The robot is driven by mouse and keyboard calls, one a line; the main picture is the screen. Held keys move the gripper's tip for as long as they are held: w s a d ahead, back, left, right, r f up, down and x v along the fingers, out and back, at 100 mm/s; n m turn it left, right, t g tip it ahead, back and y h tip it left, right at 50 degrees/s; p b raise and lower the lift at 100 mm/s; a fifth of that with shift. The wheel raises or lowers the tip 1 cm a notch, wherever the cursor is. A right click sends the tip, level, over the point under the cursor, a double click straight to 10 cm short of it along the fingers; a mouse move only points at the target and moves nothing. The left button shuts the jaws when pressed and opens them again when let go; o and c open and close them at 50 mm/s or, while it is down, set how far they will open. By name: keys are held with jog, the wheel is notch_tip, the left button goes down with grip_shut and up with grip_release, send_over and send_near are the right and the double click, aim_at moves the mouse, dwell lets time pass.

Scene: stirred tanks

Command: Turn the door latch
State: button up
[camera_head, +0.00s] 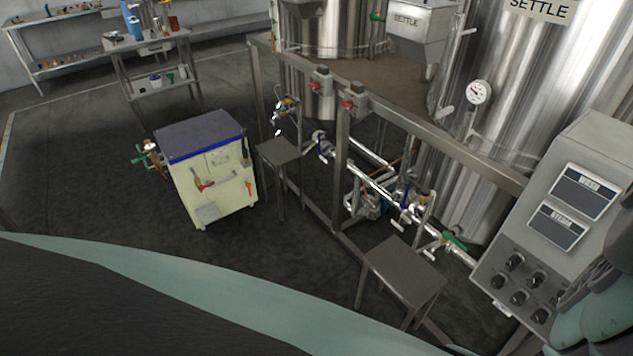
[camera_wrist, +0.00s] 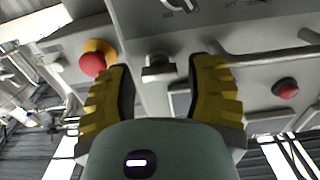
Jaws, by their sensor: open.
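My gripper (camera_wrist: 161,78) shows in the wrist view with its two yellow ridged fingers spread apart and nothing held between them. A small grey latch-like piece with a dark grip (camera_wrist: 158,68) sits on a light grey panel (camera_wrist: 140,28), between the fingertips in the picture. I cannot tell whether either finger touches it, nor for certain that it is the door latch. In the head view, part of my arm is at the lower right edge beside a grey control box (camera_head: 545,246) with several dark knobs. My gripper is hidden there.
In the wrist view, a red button on a yellow base (camera_wrist: 95,60) is close to the left finger, and another red button (camera_wrist: 286,88) is at right. In the head view, a small metal table (camera_head: 405,271), pipes and a cream cart (camera_head: 213,182) stand around. Open floor lies at left.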

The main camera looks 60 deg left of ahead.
jog(key=s, duration=1)
jog(key=shift+d+r, duration=0.15)
jog(key=shift+s, duration=0.1)
